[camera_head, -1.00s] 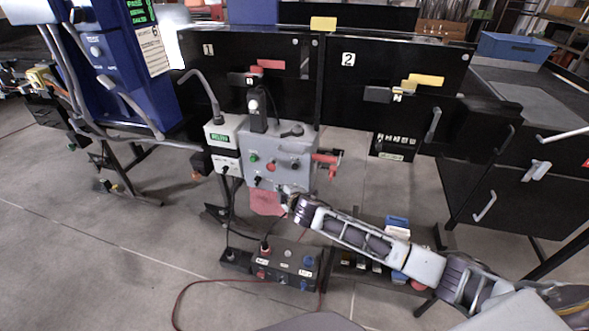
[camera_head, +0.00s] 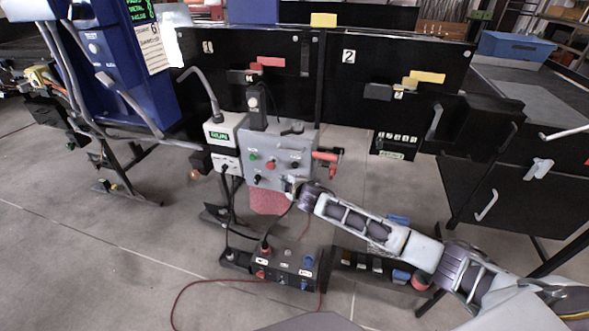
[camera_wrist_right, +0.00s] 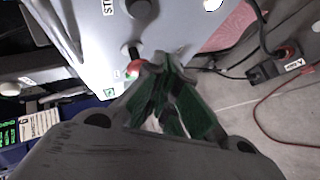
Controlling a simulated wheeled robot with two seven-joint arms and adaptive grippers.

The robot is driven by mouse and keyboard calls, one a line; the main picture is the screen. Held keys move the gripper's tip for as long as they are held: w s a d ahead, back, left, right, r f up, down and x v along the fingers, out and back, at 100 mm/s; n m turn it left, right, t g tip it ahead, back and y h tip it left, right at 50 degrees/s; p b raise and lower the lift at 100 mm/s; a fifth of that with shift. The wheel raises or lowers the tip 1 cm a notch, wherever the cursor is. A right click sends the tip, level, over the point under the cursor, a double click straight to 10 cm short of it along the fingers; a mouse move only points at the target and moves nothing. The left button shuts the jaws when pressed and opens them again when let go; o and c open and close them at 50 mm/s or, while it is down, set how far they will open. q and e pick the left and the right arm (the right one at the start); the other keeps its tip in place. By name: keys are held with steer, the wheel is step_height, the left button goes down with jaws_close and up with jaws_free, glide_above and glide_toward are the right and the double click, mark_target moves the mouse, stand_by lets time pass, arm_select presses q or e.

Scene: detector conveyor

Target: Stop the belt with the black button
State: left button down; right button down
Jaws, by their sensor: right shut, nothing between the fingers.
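The grey control box (camera_head: 282,150) stands in the middle of the head view. Its front has a green button (camera_head: 253,157), a red button (camera_head: 270,166) and small black controls, one at lower left (camera_head: 257,178) and one at right (camera_head: 295,165). My right gripper (camera_head: 290,187) is at the lower right edge of the box front, partly hidden by its own wrist. In the wrist view its fingertips (camera_wrist_right: 166,66) are together and empty, close to the panel, beside a red control (camera_wrist_right: 133,69) and a black one (camera_wrist_right: 131,50). Contact cannot be told. My left gripper is out of view.
A white box (camera_head: 222,140) with a green label adjoins the control box at left. A black switch box (camera_head: 287,268) with cables sits below on the floor. A blue cabinet (camera_head: 115,60) stands at left, and black panels (camera_head: 395,60) stand behind.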

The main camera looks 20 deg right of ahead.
mark_target(295, 166)
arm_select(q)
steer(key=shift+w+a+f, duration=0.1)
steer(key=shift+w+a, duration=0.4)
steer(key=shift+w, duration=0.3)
arm_select(e)
steer(key=w+d, duration=0.2)
steer(key=w, duration=0.1)
steer(key=shift+w+d, duration=0.25)
steer(key=shift+w, duration=0.05)
stand_by(0.5)
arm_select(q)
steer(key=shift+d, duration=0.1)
